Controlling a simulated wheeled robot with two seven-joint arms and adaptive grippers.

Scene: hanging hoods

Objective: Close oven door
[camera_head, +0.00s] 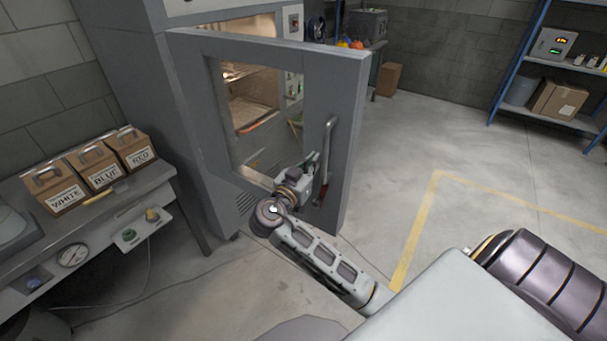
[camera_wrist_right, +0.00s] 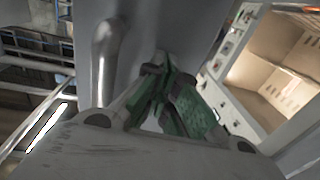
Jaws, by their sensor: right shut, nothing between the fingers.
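The grey oven door (camera_head: 349,130), with a window in it, stands wide open, swung out from the oven (camera_head: 172,75). Its vertical metal handle (camera_head: 329,140) is near the door's free edge. My right gripper (camera_head: 313,168) is at the door's face, just left of the handle's lower part. In the right wrist view, the green-padded fingers of my right gripper (camera_wrist_right: 167,95) are together and empty, pointing at the door panel (camera_wrist_right: 190,30). The handle (camera_wrist_right: 104,65) is beside them on the left, not between them. I cannot tell whether they touch the door. My left gripper is out of view.
The lit oven interior (camera_head: 250,105) has racks and shows behind the door. A bench (camera_head: 150,195) with labelled boxes (camera_head: 103,170) stands at the left. A blue shelf (camera_head: 515,62) is at the far right. The floor right of the door is clear.

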